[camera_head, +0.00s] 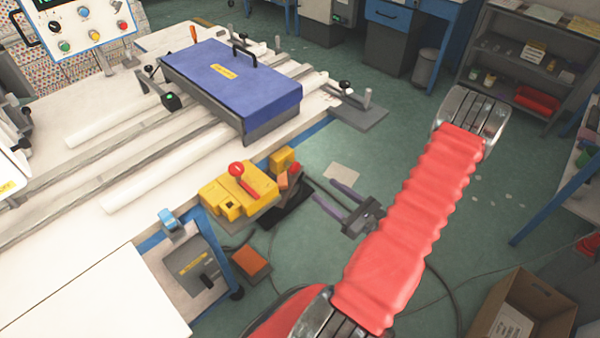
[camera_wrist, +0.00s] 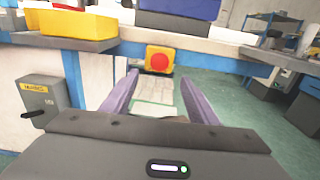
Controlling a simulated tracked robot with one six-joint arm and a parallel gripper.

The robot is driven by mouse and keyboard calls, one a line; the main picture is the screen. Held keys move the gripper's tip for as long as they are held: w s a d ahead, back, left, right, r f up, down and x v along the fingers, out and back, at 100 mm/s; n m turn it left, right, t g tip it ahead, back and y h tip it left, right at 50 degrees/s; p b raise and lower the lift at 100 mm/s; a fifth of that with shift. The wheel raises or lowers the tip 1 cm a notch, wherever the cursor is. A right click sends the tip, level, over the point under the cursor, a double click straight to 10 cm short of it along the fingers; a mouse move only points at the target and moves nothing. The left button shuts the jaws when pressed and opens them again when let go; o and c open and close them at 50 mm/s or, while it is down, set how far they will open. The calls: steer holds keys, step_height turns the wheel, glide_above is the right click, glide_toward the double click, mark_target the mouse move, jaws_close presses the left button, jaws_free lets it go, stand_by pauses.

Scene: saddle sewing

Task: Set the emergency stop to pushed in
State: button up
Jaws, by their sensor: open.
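The emergency stop is a red round button (camera_wrist: 158,59) on a yellow face, below the table edge in the wrist view. It appears straight ahead, between and just beyond the fingertips of my gripper (camera_wrist: 160,78). My gripper is open and empty, with a clear gap between its purple-grey fingers. In the head view my gripper (camera_head: 322,190) hangs beside the table's front corner, its fingers pointing left toward the table. The button face cannot be made out for sure there. Whether the button is pushed in cannot be told.
A yellow unit with a red knob (camera_head: 242,188) sits at the table edge, left of my gripper. A blue box (camera_head: 230,75) rests on the white table (camera_head: 130,180). A grey box with a lever (camera_head: 198,266) is below. A cardboard box (camera_head: 525,305) stands on the floor at right.

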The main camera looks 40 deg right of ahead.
mark_target(297, 169)
steer(key=shift+w+a, duration=0.15)
steer(key=shift+w, duration=5.95)
